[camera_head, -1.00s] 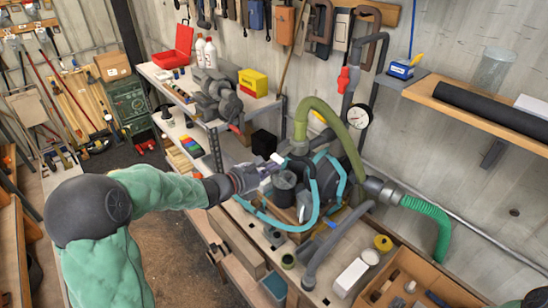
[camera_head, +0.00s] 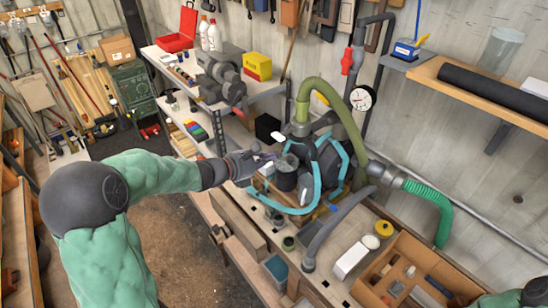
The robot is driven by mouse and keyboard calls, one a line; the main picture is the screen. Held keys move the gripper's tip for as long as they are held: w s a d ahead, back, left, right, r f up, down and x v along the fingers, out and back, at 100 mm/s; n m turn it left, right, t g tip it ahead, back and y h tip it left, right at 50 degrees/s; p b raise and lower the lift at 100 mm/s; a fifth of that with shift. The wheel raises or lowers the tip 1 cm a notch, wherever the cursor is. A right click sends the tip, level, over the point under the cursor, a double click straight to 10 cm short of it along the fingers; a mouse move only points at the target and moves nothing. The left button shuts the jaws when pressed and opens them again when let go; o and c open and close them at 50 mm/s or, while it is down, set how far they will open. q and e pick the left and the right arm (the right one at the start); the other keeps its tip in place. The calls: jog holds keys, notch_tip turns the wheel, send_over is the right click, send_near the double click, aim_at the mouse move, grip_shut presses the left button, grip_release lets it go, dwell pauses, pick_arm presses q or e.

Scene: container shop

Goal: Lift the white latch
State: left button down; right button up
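A small white piece, which looks like the white latch (camera_head: 277,136), shows at the upper left of the dark pump unit (camera_head: 328,160) with light-blue hoses. My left gripper (camera_head: 267,157) reaches in from the left. Its fingertips are just below and left of the white piece, beside the dark round canister (camera_head: 287,166). A gap shows between the gripper and the white piece. The fingers are small and blend with the parts behind, so their opening is unclear. My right gripper is out of view; only a bit of my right arm shows at the bottom right corner.
A thick green hose (camera_head: 330,92) arches over the pump beside a pressure gauge (camera_head: 362,98). A black box (camera_head: 267,128) stands behind the white piece. A cardboard box (camera_head: 402,262) with small parts and a white block (camera_head: 350,260) lie to the right on the bench.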

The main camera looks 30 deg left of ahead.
pick_arm(q)
jog(key=v, duration=0.7)
jog(key=shift+s+a+r, duration=0.2)
jog(key=shift+s+a, duration=0.05)
